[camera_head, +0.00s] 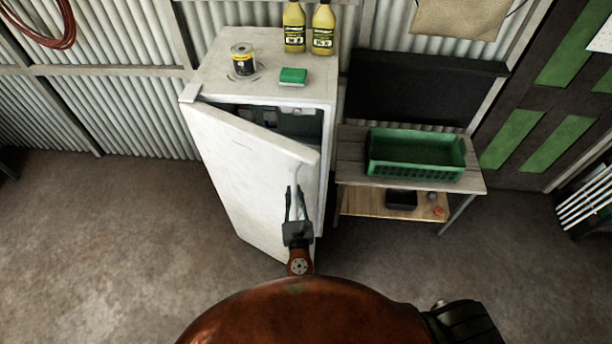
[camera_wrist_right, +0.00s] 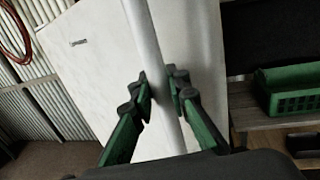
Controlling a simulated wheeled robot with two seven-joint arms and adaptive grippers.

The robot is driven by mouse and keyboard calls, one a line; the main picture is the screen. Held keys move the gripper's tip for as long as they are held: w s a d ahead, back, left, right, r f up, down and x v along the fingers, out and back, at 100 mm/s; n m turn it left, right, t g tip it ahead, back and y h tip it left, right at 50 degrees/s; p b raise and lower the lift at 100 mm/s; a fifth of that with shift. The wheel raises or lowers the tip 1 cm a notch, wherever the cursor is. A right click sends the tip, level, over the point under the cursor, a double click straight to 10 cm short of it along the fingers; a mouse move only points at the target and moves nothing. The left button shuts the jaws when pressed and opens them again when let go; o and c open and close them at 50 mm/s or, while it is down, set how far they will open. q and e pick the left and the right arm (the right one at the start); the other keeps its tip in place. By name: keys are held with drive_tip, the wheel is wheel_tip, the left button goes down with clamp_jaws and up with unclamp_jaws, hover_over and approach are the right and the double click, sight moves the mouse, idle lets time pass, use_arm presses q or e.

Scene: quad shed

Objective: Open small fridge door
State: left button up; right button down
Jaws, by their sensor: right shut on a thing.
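The small white fridge (camera_head: 328,135) stands against the corrugated wall in the head view. Its door (camera_head: 235,165) is partly open, with a dark gap along the top showing part of the inside. The door's light handle (camera_head: 296,180) runs down its right edge. My right gripper (camera_head: 295,205) is at the handle. In the right wrist view, the green and black fingers (camera_wrist_right: 167,95) are closed around the handle bar (camera_wrist_right: 153,60), one on each side. The door also fills the middle of that view (camera_wrist_right: 85,65). My left gripper is not in view.
A tin (camera_head: 243,60), a green sponge-like block (camera_head: 293,76) and two yellow bottles (camera_head: 308,28) stand on the fridge. A wooden table (camera_head: 352,160) with a green crate (camera_head: 415,170) is close on the right. The floor left of the door is clear.

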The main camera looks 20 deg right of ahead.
drive_tip(key=s+a, duration=0.4)
drive_tip(key=a, duration=0.2)
drive_tip(key=c, duration=2.3)
unclamp_jaws()
drive_tip(key=shift+a+f, duration=0.1)
drive_tip(key=shift+c, duration=0.2)
drive_tip(key=o, duration=0.5)
drive_tip(key=shift+c, duration=0.2)
drive_tip(key=shift+o, duration=0.2)
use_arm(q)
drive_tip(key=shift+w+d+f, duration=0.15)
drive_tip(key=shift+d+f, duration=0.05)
use_arm(e)
drive_tip(key=s+a, duration=0.1)
drive_tip(key=s, duration=0.6)
drive_tip(key=shift+s+a, duration=0.15)
drive_tip(key=shift+c, duration=0.2)
